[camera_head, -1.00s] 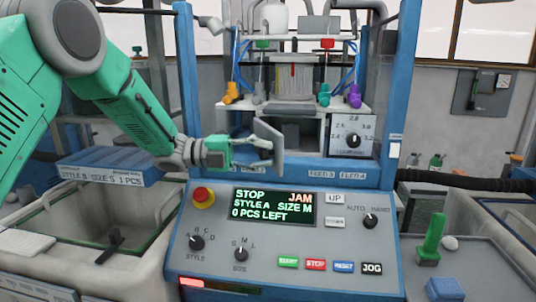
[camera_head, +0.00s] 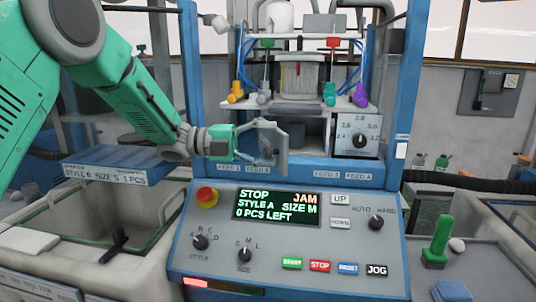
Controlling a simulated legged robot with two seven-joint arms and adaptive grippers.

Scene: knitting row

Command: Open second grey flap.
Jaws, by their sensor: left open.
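A grey flap (camera_head: 283,148) stands out at an angle in front of the blue machine frame, above the feed labels (camera_head: 258,169) and left of the white dial (camera_head: 358,135). My left gripper (camera_head: 268,144) comes in from the left. Its green and grey fingers are apart, right at the left face of the flap. Whether they touch it I cannot tell. The compartment (camera_head: 312,137) right of the flap shows dark and open. Which numbered flap this is cannot be read surely. My right gripper is not in view.
The control panel (camera_head: 290,265) below shows STOP and JAM on its screen (camera_head: 277,207). A red emergency button (camera_head: 207,197) stands at its left. Coloured yarn guides (camera_head: 361,95) hang above.

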